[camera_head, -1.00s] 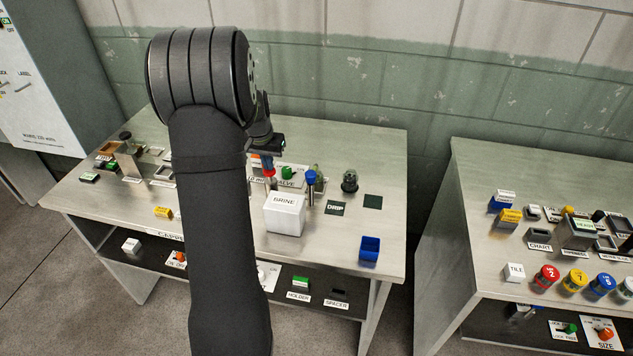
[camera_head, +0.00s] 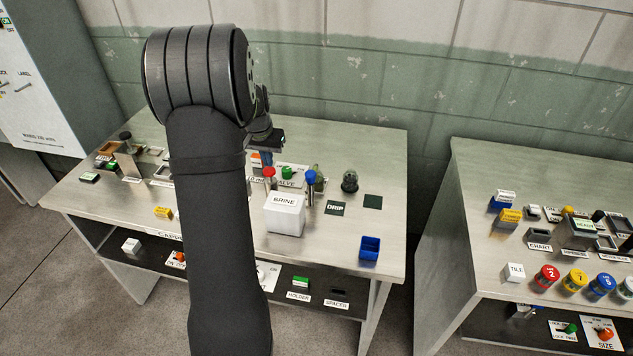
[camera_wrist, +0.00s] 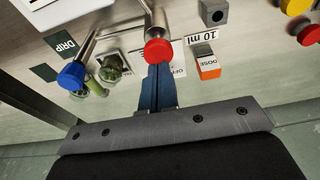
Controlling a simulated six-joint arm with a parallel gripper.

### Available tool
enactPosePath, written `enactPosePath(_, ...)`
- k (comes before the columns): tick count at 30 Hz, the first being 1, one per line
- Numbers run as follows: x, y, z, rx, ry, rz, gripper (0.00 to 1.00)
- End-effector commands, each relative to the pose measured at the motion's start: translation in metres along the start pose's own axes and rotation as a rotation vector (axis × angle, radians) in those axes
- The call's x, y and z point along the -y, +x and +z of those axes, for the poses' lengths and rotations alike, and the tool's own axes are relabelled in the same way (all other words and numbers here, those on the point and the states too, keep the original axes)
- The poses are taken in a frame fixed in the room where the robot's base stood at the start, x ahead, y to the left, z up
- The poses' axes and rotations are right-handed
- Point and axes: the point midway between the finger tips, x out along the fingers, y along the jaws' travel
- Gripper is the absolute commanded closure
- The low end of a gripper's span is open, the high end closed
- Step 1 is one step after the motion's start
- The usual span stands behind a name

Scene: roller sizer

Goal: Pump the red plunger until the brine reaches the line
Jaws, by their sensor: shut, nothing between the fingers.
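The red plunger (camera_head: 270,172) stands upright behind the white BRINE box (camera_head: 285,215), its round red top showing. In the wrist view the red top (camera_wrist: 158,51) sits right at the ends of my fingers, on a metal stem. My gripper (camera_head: 265,158) is shut and empty, its blue fingers together, just above the red top. In the wrist view its fingers (camera_wrist: 158,78) point at the top; I cannot tell whether they touch it. The brine level and its line cannot be made out; my arm hides part of the table.
A blue-topped post (camera_head: 310,178) stands close right of the plunger, with a green knob (camera_head: 287,172) behind. A dark dome (camera_head: 349,181), the DRIP pad (camera_head: 335,208) and a blue bin (camera_head: 369,248) lie further right. An orange DOSE switch (camera_wrist: 208,65) shows in the wrist view.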

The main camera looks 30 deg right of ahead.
Motion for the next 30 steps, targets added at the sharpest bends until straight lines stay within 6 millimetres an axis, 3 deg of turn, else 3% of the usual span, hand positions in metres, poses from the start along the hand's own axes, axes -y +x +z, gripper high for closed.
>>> enactPosePath(16,0.000,-0.045,-0.009,-0.002,0.000,0.000,1.00)
enactPosePath(30,0.000,-0.049,-0.010,0.000,0.000,0.000,1.00)
